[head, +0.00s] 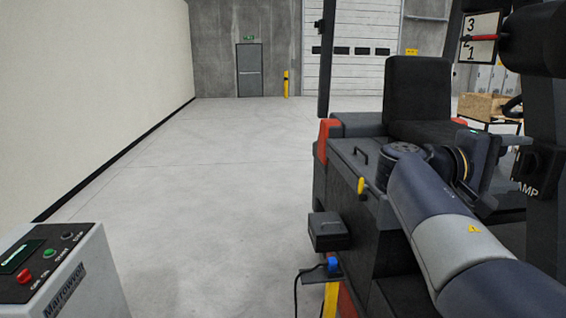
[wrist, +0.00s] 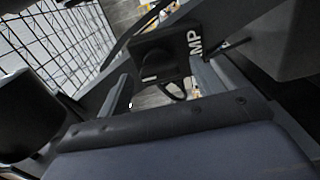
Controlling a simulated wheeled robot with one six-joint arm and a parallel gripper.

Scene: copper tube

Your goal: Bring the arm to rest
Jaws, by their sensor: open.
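My arm (head: 462,245) comes in from the lower right of the head view and bends at a dark joint beside the forklift seat. In the head view the fingertips are not clear.
The forklift, with its black seat (head: 418,90), stands close around the arm. A small black box (head: 327,231) sticks out from its side. A grey control panel (head: 62,270) stands lower left. A wire mesh (wrist: 60,45) is at left in the wrist view. The middle floor is clear.

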